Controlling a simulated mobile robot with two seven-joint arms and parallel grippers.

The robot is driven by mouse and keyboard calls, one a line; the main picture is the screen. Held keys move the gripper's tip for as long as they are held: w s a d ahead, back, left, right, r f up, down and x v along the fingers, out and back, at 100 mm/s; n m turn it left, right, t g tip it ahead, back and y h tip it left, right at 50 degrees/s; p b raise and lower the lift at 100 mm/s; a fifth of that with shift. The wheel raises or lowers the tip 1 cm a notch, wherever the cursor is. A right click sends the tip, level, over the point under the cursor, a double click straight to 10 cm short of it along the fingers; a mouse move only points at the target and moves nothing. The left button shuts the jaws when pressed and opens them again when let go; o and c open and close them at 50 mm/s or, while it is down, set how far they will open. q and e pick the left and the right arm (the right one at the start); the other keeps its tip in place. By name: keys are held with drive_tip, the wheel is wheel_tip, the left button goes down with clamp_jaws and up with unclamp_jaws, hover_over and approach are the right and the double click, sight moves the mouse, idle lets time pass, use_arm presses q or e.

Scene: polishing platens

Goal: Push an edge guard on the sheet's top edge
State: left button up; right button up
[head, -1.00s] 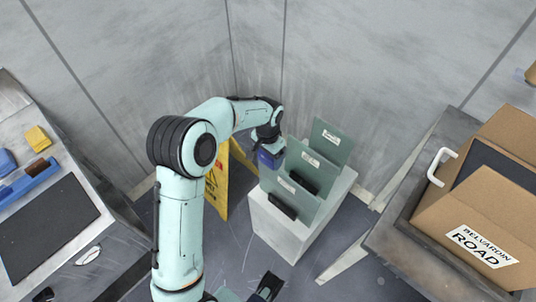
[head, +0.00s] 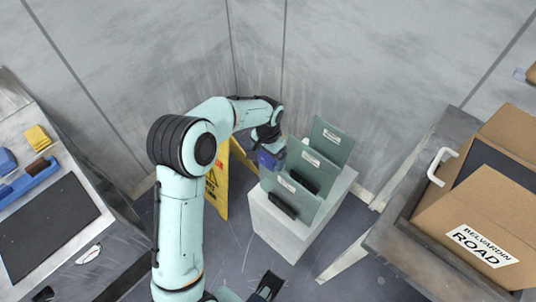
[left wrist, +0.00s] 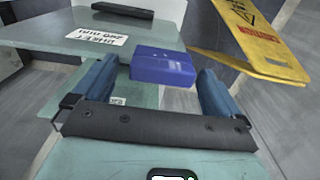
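The edge guard is a blue block (head: 268,160), by the top left corner of the front sheet (head: 297,204) in the head view. The left wrist view shows the block (left wrist: 163,67) between the fingertips of my left gripper (left wrist: 158,72). My left gripper (head: 270,148) reaches down over the block. The labelled greenish sheet (left wrist: 70,40) lies beside the block in the wrist view. Whether the guard sits on the edge is unclear. A dark part (head: 268,285), perhaps my right gripper, shows at the bottom.
Two more labelled sheets stand behind, the middle (head: 322,173) and back one (head: 340,150). All stand on a white pedestal (head: 278,238) with dark bars. A yellow floor sign (head: 218,190) stands left of it. A carton (head: 430,205) is right; a workbench (head: 95,250) is left.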

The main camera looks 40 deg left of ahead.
use_arm(q)
drive_tip(key=shift+r, duration=0.3)
wheel_tip(320, 180, up, 13)
drive_tip(key=p, duration=0.1)
drive_tip(key=shift+p, duration=0.4)
use_arm(e)
drive_tip(key=shift+w+r, duration=0.2)
drive_tip(key=shift+r, duration=0.7)
use_arm(q)
drive_tip(key=shift+f, duration=0.15)
